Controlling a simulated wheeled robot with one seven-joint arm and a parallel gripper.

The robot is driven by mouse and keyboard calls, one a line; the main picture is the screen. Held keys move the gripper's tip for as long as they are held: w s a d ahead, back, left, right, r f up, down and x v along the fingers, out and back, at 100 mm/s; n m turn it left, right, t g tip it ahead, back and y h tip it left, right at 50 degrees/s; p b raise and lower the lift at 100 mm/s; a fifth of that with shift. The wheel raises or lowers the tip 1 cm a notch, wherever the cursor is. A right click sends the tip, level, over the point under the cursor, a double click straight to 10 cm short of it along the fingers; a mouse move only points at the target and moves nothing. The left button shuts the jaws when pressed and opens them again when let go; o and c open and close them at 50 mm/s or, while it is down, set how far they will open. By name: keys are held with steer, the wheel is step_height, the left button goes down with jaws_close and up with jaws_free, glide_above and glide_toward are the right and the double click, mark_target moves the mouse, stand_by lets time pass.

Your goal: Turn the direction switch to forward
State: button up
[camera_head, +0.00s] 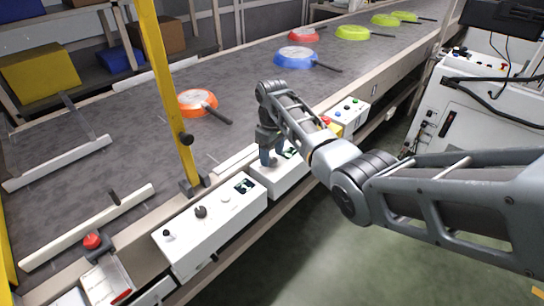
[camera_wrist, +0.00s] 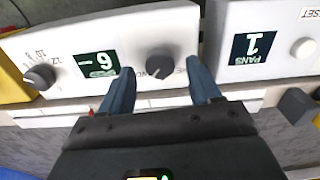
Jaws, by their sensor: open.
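In the wrist view, a dark round knob (camera_wrist: 160,63), apparently the direction switch, is on a white control panel (camera_wrist: 120,40). Its lettering is upside down and partly hidden, so I cannot read its setting. My gripper (camera_wrist: 161,82) is open, with one blue-grey finger on each side of the knob and a gap between them. I cannot tell whether the fingers touch it. In the head view, my gripper (camera_head: 271,161) points down over a white control box beside the conveyor, and the knob is hidden behind it.
The wrist view shows a second knob (camera_wrist: 39,77) with a number scale, a green display (camera_wrist: 97,64) and a separate PANS counter (camera_wrist: 254,47). The conveyor (camera_head: 110,145) carries several coloured pans. A yellow post (camera_head: 170,100) and a red-button box (camera_head: 93,241) stand left.

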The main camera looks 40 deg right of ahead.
mark_target(272, 160)
step_height(272, 160, up, 6)
steer(key=shift+r, duration=0.15)
stand_by(0.6)
